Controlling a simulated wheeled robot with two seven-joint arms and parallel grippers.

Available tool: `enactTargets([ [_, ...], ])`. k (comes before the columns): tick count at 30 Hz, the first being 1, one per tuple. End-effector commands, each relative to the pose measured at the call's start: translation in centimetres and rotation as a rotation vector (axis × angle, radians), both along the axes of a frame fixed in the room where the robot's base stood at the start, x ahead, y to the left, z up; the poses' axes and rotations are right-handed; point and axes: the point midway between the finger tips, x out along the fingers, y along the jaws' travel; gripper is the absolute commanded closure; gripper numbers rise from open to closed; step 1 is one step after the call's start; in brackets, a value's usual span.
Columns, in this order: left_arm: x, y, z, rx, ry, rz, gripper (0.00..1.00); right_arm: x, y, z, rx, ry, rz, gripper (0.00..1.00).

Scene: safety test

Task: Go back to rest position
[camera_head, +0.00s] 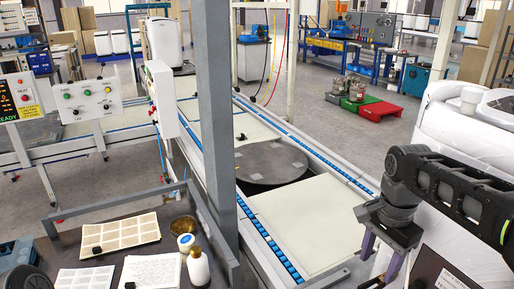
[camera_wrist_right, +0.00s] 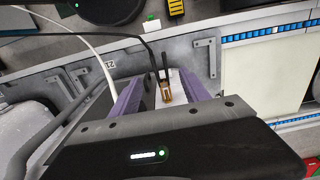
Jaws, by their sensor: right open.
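My right arm comes in from the right in the head view. Its gripper (camera_head: 378,264) hangs fingers-down at the lower right, beyond the right side of the conveyor. Its two purple fingers are apart. I see nothing held. My left gripper does not show clearly in either view.
The conveyor with pale panels (camera_head: 300,222) and a dark round disc (camera_head: 268,163) runs along the middle. A grey post (camera_head: 216,110) stands near. A workbench with a compartment tray (camera_head: 122,232), paper and a white bottle (camera_head: 198,266) is at lower left. A white-covered machine (camera_head: 465,125) stands right.

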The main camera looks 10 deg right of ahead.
Motion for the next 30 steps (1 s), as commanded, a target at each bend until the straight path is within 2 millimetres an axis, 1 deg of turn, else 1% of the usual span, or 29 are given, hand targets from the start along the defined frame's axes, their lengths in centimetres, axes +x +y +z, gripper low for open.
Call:
enactTargets([
  [2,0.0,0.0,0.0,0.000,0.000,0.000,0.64,0.2,0.0,0.0,-0.001,-0.009,0.027,0.46],
  [4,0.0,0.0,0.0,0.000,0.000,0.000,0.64,1.3,-0.1,0.0,-0.006,-0.055,0.080,0.46],
  [8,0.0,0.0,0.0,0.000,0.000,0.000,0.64,4.9,0.5,-0.3,-0.017,-0.208,0.231,0.46],
  [10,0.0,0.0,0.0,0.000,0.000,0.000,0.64,7.3,1.4,-1.5,-0.023,-0.300,0.338,0.46],
  [11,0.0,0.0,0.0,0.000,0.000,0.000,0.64,8.3,2.0,-2.5,-0.023,-0.336,0.388,0.46],
  [13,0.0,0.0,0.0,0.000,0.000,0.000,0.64,10.6,4.0,-5.5,-0.021,-0.412,0.510,0.46],
  [14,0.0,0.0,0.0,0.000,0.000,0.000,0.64,11.4,5.1,-7.2,-0.018,-0.440,0.562,0.46],
  [15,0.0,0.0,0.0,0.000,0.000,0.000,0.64,12.3,6.6,-9.5,-0.014,-0.476,0.631,0.46],
  [17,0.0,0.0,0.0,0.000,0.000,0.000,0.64,12.9,9.0,-13.3,-0.008,-0.517,0.720,0.46],
  [18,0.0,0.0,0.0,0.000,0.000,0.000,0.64,13.0,10.5,-15.7,-0.004,-0.539,0.770,0.46],
  [20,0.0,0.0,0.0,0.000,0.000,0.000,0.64,12.4,12.9,-19.4,0.002,-0.559,0.837,0.46],
  [21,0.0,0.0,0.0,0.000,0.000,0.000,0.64,11.7,14.4,-21.7,0.007,-0.566,0.877,0.46],
  [23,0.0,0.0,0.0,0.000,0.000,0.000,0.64,10.0,16.5,-25.1,0.019,-0.565,0.928,0.46],
  [24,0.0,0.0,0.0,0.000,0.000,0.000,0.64,8.6,17.8,-27.3,0.028,-0.559,0.957,0.46],
  [26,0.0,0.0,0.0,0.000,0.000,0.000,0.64,6.2,19.6,-30.2,0.044,-0.541,0.997,0.46],
  [27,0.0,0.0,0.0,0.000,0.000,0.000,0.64,4.3,20.8,-32.1,0.060,-0.522,1.019,0.46],
  [29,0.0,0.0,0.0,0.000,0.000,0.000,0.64,1.3,22.3,-34.5,0.089,-0.486,1.044,0.46],
  [30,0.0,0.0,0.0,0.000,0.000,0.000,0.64,-0.8,23.2,-35.9,0.113,-0.457,1.054,0.46],
])
